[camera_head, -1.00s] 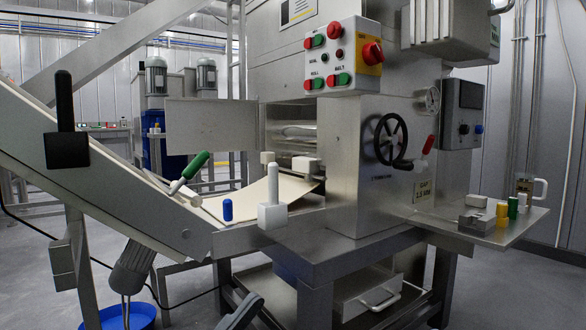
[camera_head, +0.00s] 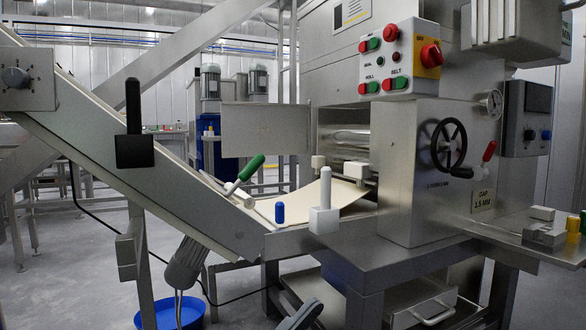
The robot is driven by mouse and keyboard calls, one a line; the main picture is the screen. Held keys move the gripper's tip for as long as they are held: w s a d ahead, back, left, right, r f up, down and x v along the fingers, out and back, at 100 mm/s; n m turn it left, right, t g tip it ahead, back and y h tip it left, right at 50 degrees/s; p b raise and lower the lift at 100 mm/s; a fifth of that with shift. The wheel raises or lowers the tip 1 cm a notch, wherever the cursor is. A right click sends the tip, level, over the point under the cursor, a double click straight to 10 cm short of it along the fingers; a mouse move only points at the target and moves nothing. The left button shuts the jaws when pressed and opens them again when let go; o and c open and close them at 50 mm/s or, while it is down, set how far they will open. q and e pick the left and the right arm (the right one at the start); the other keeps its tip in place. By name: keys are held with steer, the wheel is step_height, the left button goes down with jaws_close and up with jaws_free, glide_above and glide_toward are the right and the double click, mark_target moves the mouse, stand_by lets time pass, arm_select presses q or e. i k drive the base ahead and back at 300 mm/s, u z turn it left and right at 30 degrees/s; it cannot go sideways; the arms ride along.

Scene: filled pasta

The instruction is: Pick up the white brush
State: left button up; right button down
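No object is plainly recognisable as a white brush. The closest is a white block with an upright grey handle (camera_head: 323,205), standing at the lower end of the conveyor. A tool with a green handle (camera_head: 251,168) leans on the conveyor edge to its left, and a blue-capped peg (camera_head: 279,212) stands between them.
The sloping conveyor (camera_head: 165,165) fills the left, with a black upright handle (camera_head: 134,140) on its side. The machine housing (camera_head: 435,205) with a handwheel (camera_head: 448,143) stands right. A steel shelf (camera_head: 500,228) juts out. A blue bowl (camera_head: 170,314) is on the floor.

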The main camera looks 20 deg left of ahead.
mark_target(325, 171)
steer(key=z, duration=0.15)
steer(key=i, duration=1.35)
